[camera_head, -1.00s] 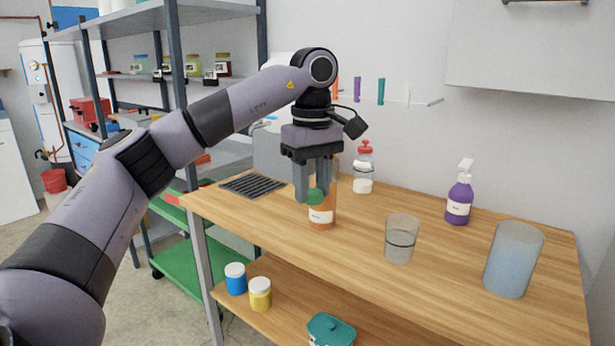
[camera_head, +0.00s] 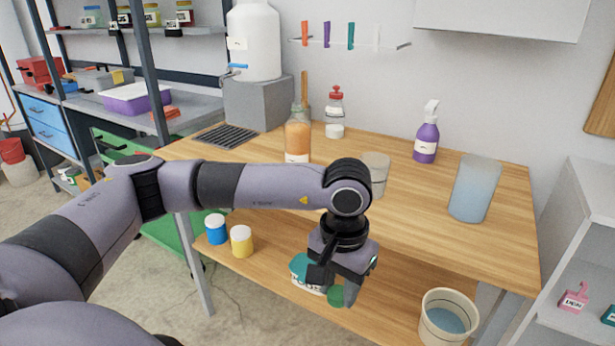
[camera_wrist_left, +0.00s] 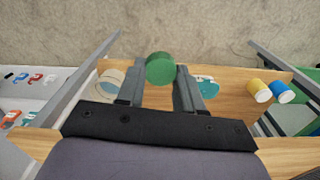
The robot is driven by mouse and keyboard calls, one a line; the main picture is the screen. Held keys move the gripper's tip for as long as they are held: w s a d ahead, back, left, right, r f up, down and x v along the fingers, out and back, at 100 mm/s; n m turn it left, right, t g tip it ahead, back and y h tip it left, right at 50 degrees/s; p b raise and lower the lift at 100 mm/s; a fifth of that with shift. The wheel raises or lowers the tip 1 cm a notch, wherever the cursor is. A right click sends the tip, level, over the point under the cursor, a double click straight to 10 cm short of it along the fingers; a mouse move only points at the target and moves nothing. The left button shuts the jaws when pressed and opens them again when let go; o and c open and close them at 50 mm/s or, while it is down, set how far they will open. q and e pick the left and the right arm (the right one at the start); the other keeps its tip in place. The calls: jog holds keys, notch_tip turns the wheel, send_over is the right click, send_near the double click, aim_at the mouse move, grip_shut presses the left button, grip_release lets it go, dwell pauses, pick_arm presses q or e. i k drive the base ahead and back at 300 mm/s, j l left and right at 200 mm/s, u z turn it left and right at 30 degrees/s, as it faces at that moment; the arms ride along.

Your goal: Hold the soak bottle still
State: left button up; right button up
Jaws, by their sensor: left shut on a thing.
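The bottle with orange contents and a white label (camera_head: 298,137) stands upright on the wooden bench, its lower part hidden behind my left arm. I take it for the soak bottle; its label is not readable. Its top shows no cap. My left gripper (camera_head: 336,287) points down in front of the bench, apart from the bottle. It is shut on a round green cap (camera_head: 336,296), which also shows between the fingers (camera_wrist_left: 160,72) in the left wrist view. My right gripper is in no view.
A glass beaker (camera_head: 377,175), a tall bluish container (camera_head: 474,188), a purple spray bottle (camera_head: 427,138) and a red-topped bottle (camera_head: 334,115) stand on the bench (camera_head: 420,215). Below are blue (camera_head: 216,229) and yellow (camera_head: 241,241) jars and a bucket (camera_head: 446,322).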

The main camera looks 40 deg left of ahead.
aim_at(297, 128)
jog(key=i+j, duration=0.1)
jog(key=j, duration=0.3)
jog(key=i+j+u, duration=0.15)
jog(key=j, duration=0.2)
jog(key=i+j, duration=0.15)
jog(key=j, duration=0.25)
jog(key=u, duration=0.05)
